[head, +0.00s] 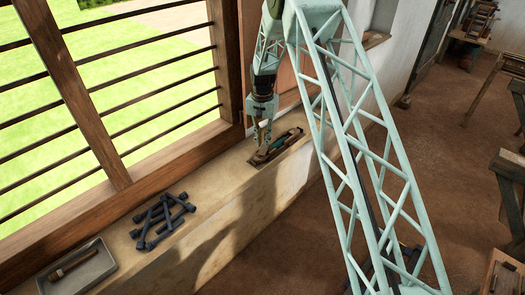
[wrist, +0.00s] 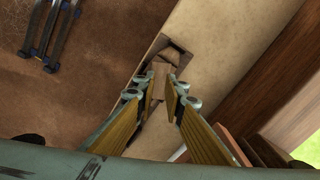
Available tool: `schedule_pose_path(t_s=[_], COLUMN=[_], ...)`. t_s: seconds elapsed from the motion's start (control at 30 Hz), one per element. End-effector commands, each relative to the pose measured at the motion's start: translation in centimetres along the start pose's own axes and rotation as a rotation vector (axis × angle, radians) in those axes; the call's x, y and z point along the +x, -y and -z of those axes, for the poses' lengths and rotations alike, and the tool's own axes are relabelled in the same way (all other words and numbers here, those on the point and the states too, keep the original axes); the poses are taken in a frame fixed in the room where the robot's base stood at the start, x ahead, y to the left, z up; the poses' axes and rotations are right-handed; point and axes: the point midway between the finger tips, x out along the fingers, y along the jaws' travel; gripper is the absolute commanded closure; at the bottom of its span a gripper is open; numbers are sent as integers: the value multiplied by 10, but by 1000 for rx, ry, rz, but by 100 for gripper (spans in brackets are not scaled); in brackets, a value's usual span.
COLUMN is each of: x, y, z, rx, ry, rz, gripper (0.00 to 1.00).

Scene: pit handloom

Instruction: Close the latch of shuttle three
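My gripper (head: 263,137) points down over a group of shuttles (head: 278,146) at the far end of the window ledge. The shuttles are dark and brown, with a teal part among them. In the wrist view my gripper (wrist: 161,84) has its two padded fingers apart, with a brown wooden piece (wrist: 162,67) seen at or just beyond the tips. I cannot tell whether the fingers touch it. Which shuttle is number three cannot be told, and no latch can be made out; the fingers hide part of the group.
A grey tray (head: 100,265) with a brown wooden shuttle (head: 73,265) in it stands at the near left of the ledge (head: 215,170). Several dark blue bars (head: 160,220) lie piled mid-ledge. The barred window (head: 120,90) borders the ledge.

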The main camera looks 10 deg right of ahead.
Motion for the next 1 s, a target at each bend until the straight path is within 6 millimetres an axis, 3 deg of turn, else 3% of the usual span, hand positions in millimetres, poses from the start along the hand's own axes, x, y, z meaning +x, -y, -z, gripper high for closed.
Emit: schedule_pose_path(t_s=[0.1,0.4,0.87,1.0], x=[17,44,50,50], y=[0,0,0,0], z=[-1,0,0,0], rx=[0,0,0,0], ry=[2,1,0,0], rz=[-1,-1,0,0], gripper=[90,90,90,100])
